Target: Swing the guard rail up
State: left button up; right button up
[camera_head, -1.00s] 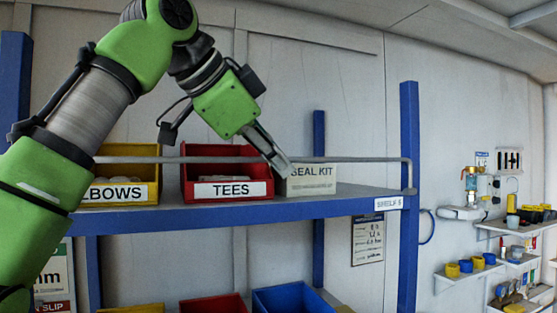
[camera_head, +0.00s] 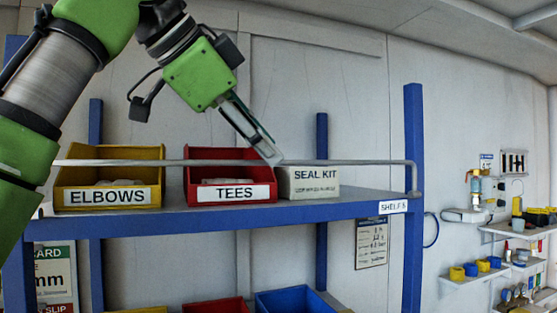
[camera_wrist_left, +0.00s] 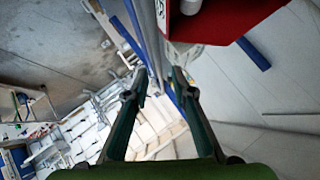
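The guard rail (camera_head: 350,162) is a thin grey bar running level across the front of the blue shelf, bent down at its right end near the post. My left gripper (camera_head: 272,158) reaches down from upper left, its tips at the rail between the TEES bin and the SEAL KIT box. In the left wrist view the fingers (camera_wrist_left: 159,75) are apart, with the grey rail (camera_wrist_left: 152,45) running lengthwise toward the gap between them. I cannot tell whether a finger touches it. My right gripper is not in view.
On the shelf (camera_head: 170,220) behind the rail stand a yellow ELBOWS bin (camera_head: 108,155), a red TEES bin (camera_head: 200,175) and a white SEAL KIT box (camera_head: 315,188). A blue post (camera_head: 413,130) stands at the right. More bins are below. The space above the rail's right part is clear.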

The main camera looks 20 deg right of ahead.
pick_arm(q)
jog(key=v, duration=0.6)
jog(key=shift+a, duration=0.15)
jog(key=shift+s, duration=0.15)
